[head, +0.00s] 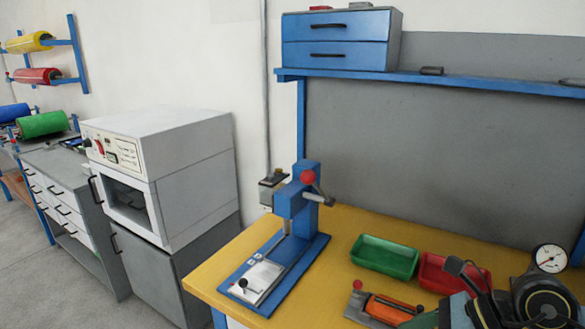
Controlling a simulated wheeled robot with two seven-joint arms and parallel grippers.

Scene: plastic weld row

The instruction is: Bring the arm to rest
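A blue bench press (305,205) with a red ball knob (307,177) stands upright on the yellow workbench (340,236). A pale plate (256,282) with a small black knob lies on the press's blue base. An orange-bodied tool (388,310) lies at the bench front.
A green bin (385,257) and a red bin (452,273) stand on the bench right of the press. A blue shelf (455,82) above carries a drawer unit (340,40). Left are a white oven (165,170) on a grey cabinet and open floor (25,270).

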